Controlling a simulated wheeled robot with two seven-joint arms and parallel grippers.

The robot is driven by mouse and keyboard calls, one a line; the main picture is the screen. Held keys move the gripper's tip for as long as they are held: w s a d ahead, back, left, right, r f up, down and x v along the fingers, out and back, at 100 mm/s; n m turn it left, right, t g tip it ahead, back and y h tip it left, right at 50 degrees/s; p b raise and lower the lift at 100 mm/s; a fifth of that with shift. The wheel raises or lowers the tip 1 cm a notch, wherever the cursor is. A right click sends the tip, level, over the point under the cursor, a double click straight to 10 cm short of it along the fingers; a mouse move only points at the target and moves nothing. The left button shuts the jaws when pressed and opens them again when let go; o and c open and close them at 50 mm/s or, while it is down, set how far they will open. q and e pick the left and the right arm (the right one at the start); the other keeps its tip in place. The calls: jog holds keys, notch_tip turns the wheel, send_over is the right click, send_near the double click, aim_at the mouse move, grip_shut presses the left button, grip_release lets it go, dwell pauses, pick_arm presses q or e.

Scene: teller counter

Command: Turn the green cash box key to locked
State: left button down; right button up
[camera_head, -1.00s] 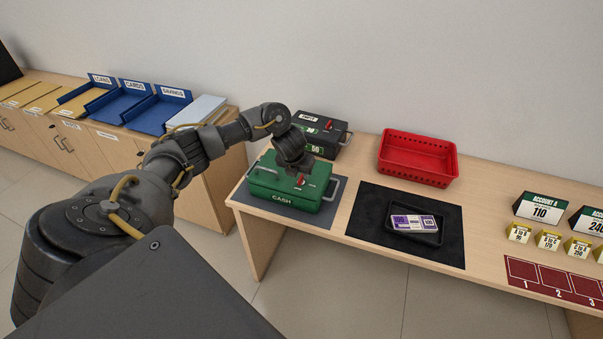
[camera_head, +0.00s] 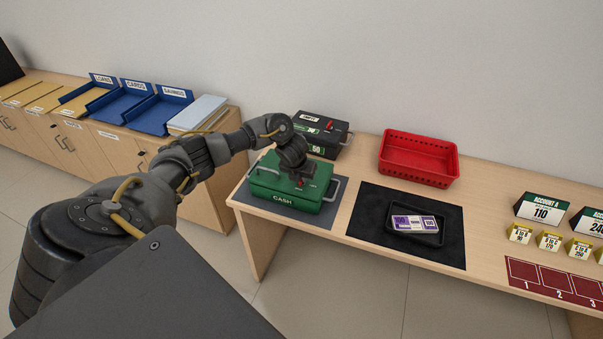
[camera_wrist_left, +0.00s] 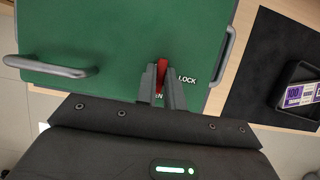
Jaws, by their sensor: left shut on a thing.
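The green cash box (camera_head: 285,195) sits on a grey mat (camera_head: 310,219) at the left end of the counter. Its red key (camera_wrist_left: 162,72) is on the lid, with a "LOCK" label to its right in the left wrist view and another label partly hidden below. My left gripper (camera_wrist_left: 161,88) is shut on the red key, one finger on each side. The key points nearly straight up in that view, not toward "LOCK". In the head view my left gripper (camera_head: 300,181) is low over the right part of the lid. My right gripper is not in view.
A black box (camera_head: 322,132) stands behind the green box. A black mat (camera_head: 375,205) with a tray (camera_head: 418,236) holding banknotes lies to the right. A red basket (camera_head: 418,158) stands behind that mat. Blue trays (camera_head: 158,112) are on the left cabinet.

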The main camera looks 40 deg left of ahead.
pick_arm(q)
jog(key=shift+w+r+n+p, duration=0.15)
jog(key=shift+n+p, duration=0.15)
jog(key=shift+p, duration=0.25)
jog(key=n+g+y+p, duration=0.1)
jog(key=n+p, duration=0.3)
jog(key=shift+r, duration=0.1)
jog(key=n+p, duration=0.1)
jog(key=n, duration=0.1)
jog(key=n+g+y+p, duration=0.1)
jog(key=n+p, duration=0.1)
jog(key=shift+w+d+n+g, duration=0.1)
jog(key=shift+d+n+g, duration=0.05)
jog(key=shift+n+g, duration=0.15)
jog(key=shift+n+g+y, duration=0.3)
jog(key=shift+n, duration=0.6)
jog(key=shift+w+f+n+g, duration=0.2)
jog(key=shift+n+g, duration=0.2)
jog(key=shift+n, duration=0.5)
jog(key=n+g, duration=0.1)
jog(key=n, duration=0.2)
jog(key=shift+f, duration=0.1)
jog(key=shift+w+n+g+b, duration=0.1)
jog(key=shift+n+g+b, duration=0.4)
jog(key=shift+n, duration=0.4)
